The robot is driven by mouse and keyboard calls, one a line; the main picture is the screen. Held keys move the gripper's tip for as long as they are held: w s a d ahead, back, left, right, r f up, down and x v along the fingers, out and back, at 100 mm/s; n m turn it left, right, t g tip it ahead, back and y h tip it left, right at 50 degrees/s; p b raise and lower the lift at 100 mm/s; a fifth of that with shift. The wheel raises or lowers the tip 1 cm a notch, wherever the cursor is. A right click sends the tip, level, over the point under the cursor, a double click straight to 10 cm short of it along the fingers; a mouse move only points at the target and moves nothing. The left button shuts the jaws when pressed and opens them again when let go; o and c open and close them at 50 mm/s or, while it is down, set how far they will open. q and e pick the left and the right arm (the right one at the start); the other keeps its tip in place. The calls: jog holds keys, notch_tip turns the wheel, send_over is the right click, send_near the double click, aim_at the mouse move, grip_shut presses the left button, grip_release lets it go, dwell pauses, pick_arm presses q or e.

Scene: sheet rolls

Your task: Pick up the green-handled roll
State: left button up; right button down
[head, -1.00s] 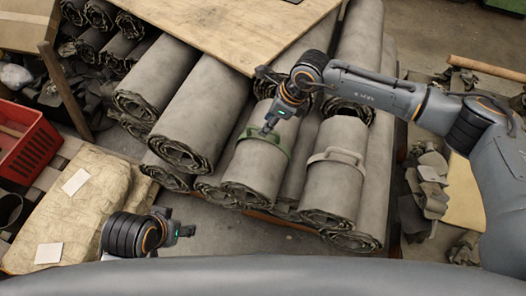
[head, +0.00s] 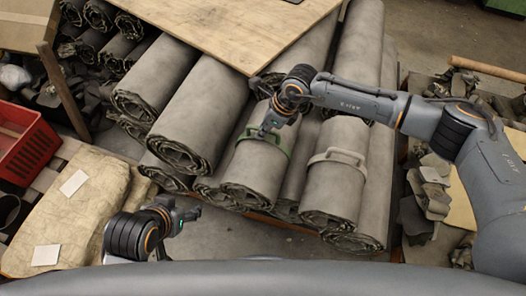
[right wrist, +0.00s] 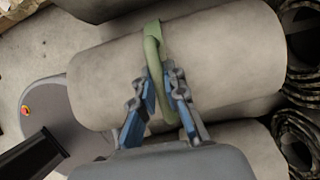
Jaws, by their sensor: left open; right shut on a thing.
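The green-handled roll (head: 256,175) is a grey sheet roll lying on the pile, with a green band and handle (head: 277,143) around it. My right gripper (head: 266,129) is at the green handle in the head view. In the right wrist view, the blue-padded fingers of the right gripper (right wrist: 161,92) are on both sides of the green handle (right wrist: 154,50), shut on it. The roll (right wrist: 210,60) still lies among the others. My left gripper (head: 190,215) is open and empty at the lower left, away from the rolls.
Another roll with a pale grey handle (head: 336,158) lies just right of the green-handled one. A wooden board (head: 225,25) covers the back of the pile. A red crate (head: 30,140) and a beige sack (head: 75,205) are at the left. Scraps (head: 425,195) lie at the right.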

jog(key=shift+w+a+r, duration=0.15)
jog(key=shift+w+r, duration=0.1)
jog(key=shift+r, duration=0.05)
